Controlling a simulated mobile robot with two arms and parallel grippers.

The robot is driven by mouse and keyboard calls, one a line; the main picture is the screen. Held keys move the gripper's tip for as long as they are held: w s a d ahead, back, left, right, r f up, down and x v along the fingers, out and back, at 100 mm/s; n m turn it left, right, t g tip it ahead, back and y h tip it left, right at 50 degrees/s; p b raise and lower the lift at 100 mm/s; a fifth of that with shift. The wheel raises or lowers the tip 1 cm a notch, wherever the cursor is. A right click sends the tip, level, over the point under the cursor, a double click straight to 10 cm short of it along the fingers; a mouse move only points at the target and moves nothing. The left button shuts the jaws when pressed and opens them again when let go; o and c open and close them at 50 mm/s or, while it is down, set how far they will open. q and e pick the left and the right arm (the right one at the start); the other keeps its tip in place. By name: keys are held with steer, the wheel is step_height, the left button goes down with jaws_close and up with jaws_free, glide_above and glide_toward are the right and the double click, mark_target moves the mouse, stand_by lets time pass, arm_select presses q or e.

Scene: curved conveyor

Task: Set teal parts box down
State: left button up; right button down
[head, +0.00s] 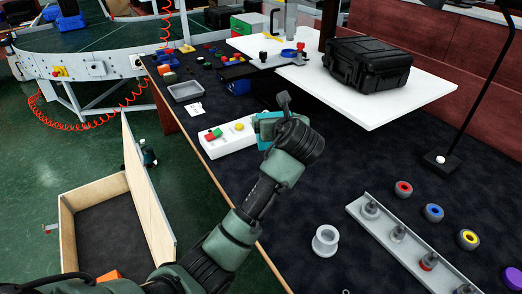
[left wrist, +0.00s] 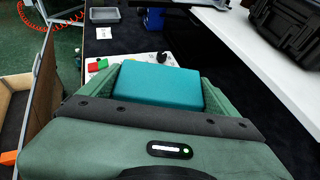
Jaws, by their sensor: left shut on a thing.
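The teal parts box (left wrist: 160,88) sits between the green fingers of my left gripper (left wrist: 158,80) in the left wrist view. In the head view my left gripper (head: 270,127) is over the dark table (head: 300,190), with only part of the teal box (head: 264,118) showing past the fingers and wrist. The gripper is shut on the box. The box is just right of a white control panel (head: 228,139) with coloured buttons. Whether its underside touches the table is hidden. My right gripper is not in view.
A grey tray (head: 186,91) and several small coloured parts lie farther back. A white raised board (head: 410,95) carries a black case (head: 367,65). A grey rail with pegs (head: 399,234) and rings are at the right. An open wooden crate (head: 75,199) stands left of the table.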

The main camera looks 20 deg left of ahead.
arm_select(q)
steer(key=shift+s+a+f+b, duration=0.15)
steer(key=shift+f+b, duration=0.35)
steer(key=shift+f, duration=3.9)
steer(key=shift+s+a+f+b, duration=0.1)
steer(key=shift+f+b, duration=0.4)
steer(key=shift+f, duration=3.85)
steer(key=shift+f, duration=0.1)
steer(key=o, duration=1.5)
steer(key=shift+f, duration=0.15)
steer(key=shift+c, duration=0.2)
steer(key=shift+r, duration=0.2)
steer(key=p+v, duration=0.1)
steer(key=v, duration=1.1)
